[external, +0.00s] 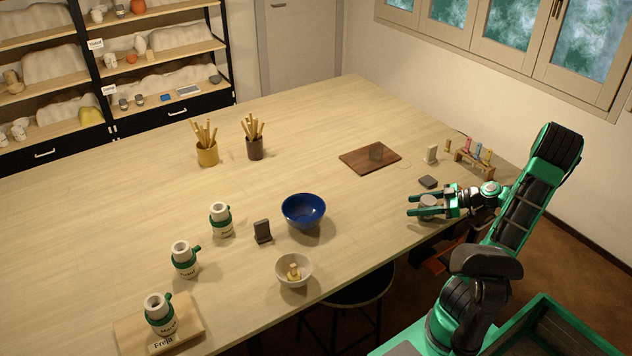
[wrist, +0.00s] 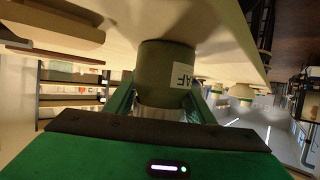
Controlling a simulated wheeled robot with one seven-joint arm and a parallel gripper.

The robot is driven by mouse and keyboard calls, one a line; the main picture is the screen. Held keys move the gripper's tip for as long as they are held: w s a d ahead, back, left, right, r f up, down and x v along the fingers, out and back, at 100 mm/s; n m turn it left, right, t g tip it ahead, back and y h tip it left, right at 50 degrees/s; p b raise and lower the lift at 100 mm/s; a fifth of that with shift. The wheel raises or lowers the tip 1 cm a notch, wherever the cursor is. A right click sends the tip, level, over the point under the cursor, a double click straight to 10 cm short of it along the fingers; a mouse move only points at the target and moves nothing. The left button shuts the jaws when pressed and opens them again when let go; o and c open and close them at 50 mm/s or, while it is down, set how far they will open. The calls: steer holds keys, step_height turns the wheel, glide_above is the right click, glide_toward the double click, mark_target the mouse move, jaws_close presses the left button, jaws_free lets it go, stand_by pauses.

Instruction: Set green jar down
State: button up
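The green jar (wrist: 165,75), a dull grey-green cylinder with a pale lettered label, sits between my fingers in the wrist view. In the external view the jar (external: 429,202) shows as a small greyish shape over the table's right part, partly hidden by my gripper. My gripper (external: 411,205) lies level, its green fingers on either side of the jar. In the wrist view the fingers (wrist: 160,102) press close along both sides of it. I cannot tell whether its base touches the table (external: 340,265).
A blue bowl (external: 303,210) stands left. The table between bowl and gripper is clear.

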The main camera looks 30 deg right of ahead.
steer(key=c, duration=0.3)
steer(key=shift+r, duration=0.1)
steer(key=shift+c, duration=0.2)
step_height(320, 180, up, 9)
steer(key=w+a+r+n+g+y, duration=0.2)
steer(key=w+a, duration=0.6)
steer(key=w, duration=0.3)
steer(key=d+f, duration=0.2)
steer(key=d, duration=0.1)
steer(key=w+d+f, duration=0.1)
steer(key=d+f, duration=0.1)
steer(key=d, duration=0.2)
steer(key=w+d+f, duration=0.1)
steer(key=d+f, duration=0.2)
steer(key=d, duration=0.1)
steer(key=shift+w+d, duration=0.2)
steer(key=shift+f, duration=2)
steer(key=shift+f, duration=0.1)
steer(key=o, duration=1.4)
steer(key=shift+c, duration=0.2)
